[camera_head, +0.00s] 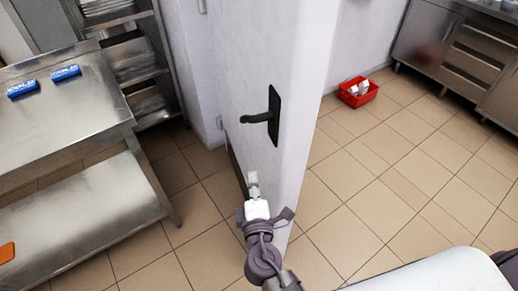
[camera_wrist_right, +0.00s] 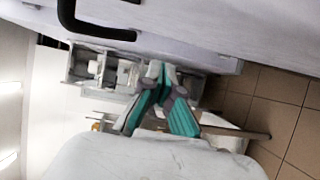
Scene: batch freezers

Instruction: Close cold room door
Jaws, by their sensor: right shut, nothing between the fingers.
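The cold room door (camera_head: 300,70) is a white panel standing ajar in the middle of the head view, its free edge toward me. A black lever handle (camera_head: 262,118) is on its left face. My right gripper (camera_head: 253,180) is shut and empty, below the handle and close to the lower part of the door; I cannot tell whether it touches. In the right wrist view the shut fingers (camera_wrist_right: 158,70) lie below the door face (camera_wrist_right: 210,25) and the black handle (camera_wrist_right: 90,25), apart from the handle. My left gripper is not in view.
A steel table (camera_head: 90,100) with blue packs (camera_head: 66,72) stands at the left, with a steel shelf rack (camera_head: 135,60) behind it. A red crate (camera_head: 357,92) sits on the floor right of the door, near steel cabinets (camera_head: 455,55).

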